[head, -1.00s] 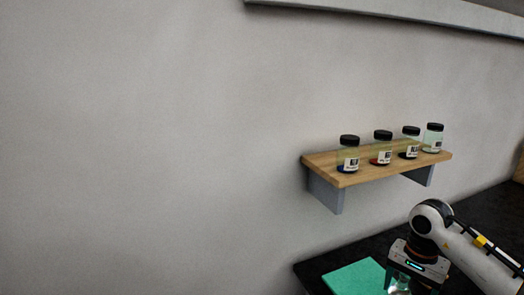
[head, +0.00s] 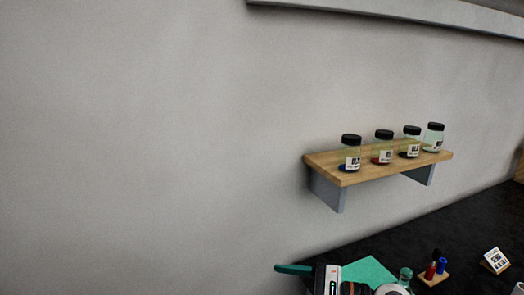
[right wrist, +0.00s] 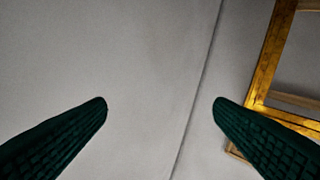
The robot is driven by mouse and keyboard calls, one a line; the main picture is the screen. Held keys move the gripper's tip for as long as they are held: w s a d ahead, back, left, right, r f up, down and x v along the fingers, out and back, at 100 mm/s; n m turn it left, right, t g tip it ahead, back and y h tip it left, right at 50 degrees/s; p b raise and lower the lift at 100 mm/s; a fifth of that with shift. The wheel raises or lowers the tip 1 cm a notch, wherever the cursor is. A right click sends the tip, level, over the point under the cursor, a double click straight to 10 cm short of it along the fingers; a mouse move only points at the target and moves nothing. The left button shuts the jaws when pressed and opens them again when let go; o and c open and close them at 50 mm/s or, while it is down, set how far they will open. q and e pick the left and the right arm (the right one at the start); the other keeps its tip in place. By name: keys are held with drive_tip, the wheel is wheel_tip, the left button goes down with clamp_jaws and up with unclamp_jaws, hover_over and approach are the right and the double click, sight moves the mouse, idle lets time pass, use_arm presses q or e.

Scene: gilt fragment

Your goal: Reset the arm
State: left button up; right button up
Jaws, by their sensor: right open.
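My right gripper (head: 294,269) is at the bottom edge of the head view, where one green finger points left and the rest is cut off. In the right wrist view my right gripper (right wrist: 162,103) is open, with two dark green textured fingers wide apart and nothing between them. It faces a pale grey surface with a dark seam. My left gripper is in no view.
A wooden wall shelf (head: 335,174) holds several black-capped jars. A green mat (head: 368,271), a small glass vessel (head: 404,277), a wooden rack (head: 432,279) with red and blue vials, and a printed card (head: 495,260) are on the black counter (head: 450,240). A gilt frame (right wrist: 268,65) stands right.

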drive_tip(key=w+d+r+m+t+h, duration=0.1)
drive_tip(key=d+m+t+h, duration=0.3)
drive_tip(key=m+t, duration=0.7)
drive_tip(key=w+d+r+m+t+h, duration=0.15)
drive_tip(key=d+m+t+h, duration=0.35)
drive_tip(key=m, duration=1.3)
drive_tip(key=s+d+f+m+g+h, duration=0.3)
drive_tip(key=s+d+f+m+h, duration=0.1)
drive_tip(key=f+m, duration=0.35)
drive_tip(key=s+d+f+m+g+h, duration=0.35)
drive_tip(key=f+m+h, duration=0.2)
drive_tip(key=m, duration=0.25)
drive_tip(key=s+f+m+g+y, duration=0.1)
drive_tip(key=s+f+m+g, duration=0.4)
drive_tip(key=s, duration=0.4)
drive_tip(key=s+f+m+g+y, duration=0.1)
drive_tip(key=s+f+m+g, duration=0.1)
drive_tip(key=s+f+g, duration=0.6)
wheel_tip(320, 180, down, 23)
drive_tip(key=s+t, duration=0.1)
drive_tip(key=s, duration=0.1)
drive_tip(key=s+d+f, duration=0.2)
drive_tip(key=s+f, duration=1.5)
drive_tip(key=shift+s+d+f+g, duration=0.15)
drive_tip(key=shift+d+f+g, duration=0.1)
drive_tip(key=shift+f+g, duration=0.15)
